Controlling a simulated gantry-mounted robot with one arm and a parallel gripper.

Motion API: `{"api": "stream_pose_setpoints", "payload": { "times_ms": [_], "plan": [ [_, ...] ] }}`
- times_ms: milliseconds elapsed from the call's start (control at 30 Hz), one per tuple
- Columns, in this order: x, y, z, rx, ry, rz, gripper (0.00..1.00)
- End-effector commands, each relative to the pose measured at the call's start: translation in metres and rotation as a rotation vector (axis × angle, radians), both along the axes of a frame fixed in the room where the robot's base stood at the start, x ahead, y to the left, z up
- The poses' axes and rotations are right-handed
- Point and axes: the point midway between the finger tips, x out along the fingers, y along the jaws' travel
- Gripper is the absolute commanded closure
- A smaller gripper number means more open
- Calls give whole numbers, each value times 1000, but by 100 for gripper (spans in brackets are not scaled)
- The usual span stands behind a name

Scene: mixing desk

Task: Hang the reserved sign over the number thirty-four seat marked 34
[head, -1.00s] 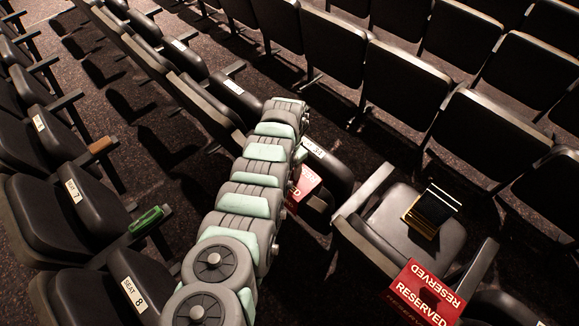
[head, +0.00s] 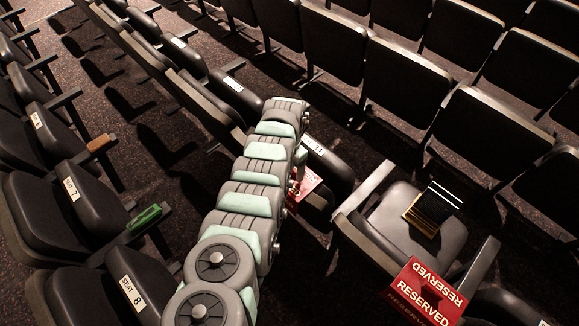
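A red reserved sign (head: 309,184) shows just right of my arm, at the seat whose white label (head: 313,146) seems to read 34. Its left part is hidden behind my arm. It lies against the front of that dark seat (head: 335,170); I cannot tell whether it hangs over it or is only held there. My gripper (head: 297,182) is at the sign's left edge, mostly hidden by my arm, so its fingers cannot be made out. A second red reserved sign (head: 428,292) stands folded over a seat at the lower right.
A dark, gold-edged object (head: 433,209) lies on the open seat at right. A green object (head: 145,220) and a brown one (head: 101,143) rest on armrests at left. Seats labelled 7 (head: 72,190) and 8 (head: 132,292) stand at left. Dark aisle floor (head: 150,150) lies between rows.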

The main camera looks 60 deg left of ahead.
Motion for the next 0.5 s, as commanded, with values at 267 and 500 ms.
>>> {"api": "stream_pose_setpoints", "payload": {
  "times_ms": [267,500],
  "plan": [
    [-1,0,20,-1,0,1,20],
    [1,0,49,2,-4,0,20]
  ]
}}
